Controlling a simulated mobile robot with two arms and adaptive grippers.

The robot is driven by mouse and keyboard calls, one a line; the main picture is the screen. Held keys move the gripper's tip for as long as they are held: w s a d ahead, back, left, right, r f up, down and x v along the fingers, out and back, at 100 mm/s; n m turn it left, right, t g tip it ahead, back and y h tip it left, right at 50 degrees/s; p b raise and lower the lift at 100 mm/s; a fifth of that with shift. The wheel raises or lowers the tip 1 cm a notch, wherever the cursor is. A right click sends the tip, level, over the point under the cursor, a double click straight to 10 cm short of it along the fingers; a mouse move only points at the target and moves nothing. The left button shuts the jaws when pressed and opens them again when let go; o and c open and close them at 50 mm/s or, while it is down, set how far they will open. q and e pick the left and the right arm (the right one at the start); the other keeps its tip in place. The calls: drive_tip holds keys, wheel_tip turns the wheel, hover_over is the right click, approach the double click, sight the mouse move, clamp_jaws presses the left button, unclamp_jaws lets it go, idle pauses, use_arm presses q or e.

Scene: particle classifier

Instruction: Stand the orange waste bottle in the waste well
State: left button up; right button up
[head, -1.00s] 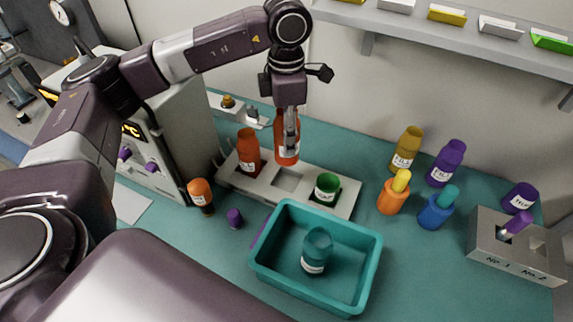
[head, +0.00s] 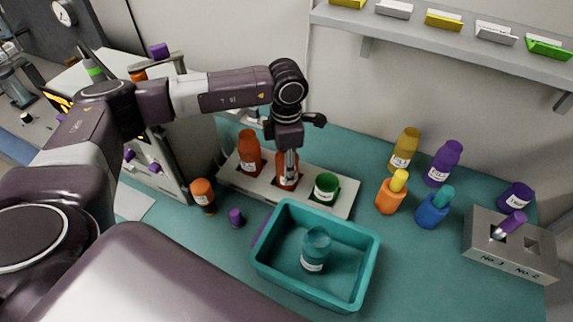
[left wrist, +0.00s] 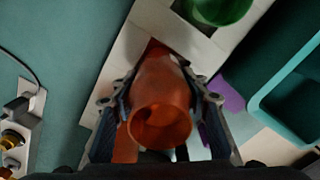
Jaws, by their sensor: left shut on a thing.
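The orange waste bottle (head: 285,182) is upright at the middle well of the pale rack (head: 232,180). In the left wrist view, the bottle (left wrist: 160,110) shows its open mouth between my fingers. My left gripper (head: 289,165) is shut on it from above; it also shows in the left wrist view (left wrist: 162,115). The bottle's base is at rack level; I cannot tell whether it rests on the well floor. A similar orange-red bottle (head: 249,152) stands in the left well, and a green bottle (head: 326,187) in the right well. My right gripper is not in view.
A teal bin (head: 262,270) holding a teal bottle (head: 314,250) stands in front of the rack. A small orange bottle (head: 202,194) and a purple cap (head: 236,217) are to its left. Several coloured bottles and a grey block (head: 510,255) stand at right.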

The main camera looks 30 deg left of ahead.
use_arm(q)
drive_tip(key=shift+f, duration=0.2)
drive_tip(key=o, duration=1.2)
drive_tip(key=shift+r, duration=0.15)
drive_tip(key=shift+r, duration=0.2)
wheel_tip(320, 180, up, 10)
drive_tip(key=b, duration=0.2)
drive_tip(key=shift+r+b, duration=0.25)
drive_tip(key=shift+b, duration=0.1)
drive_tip(key=shift+r, duration=0.65)
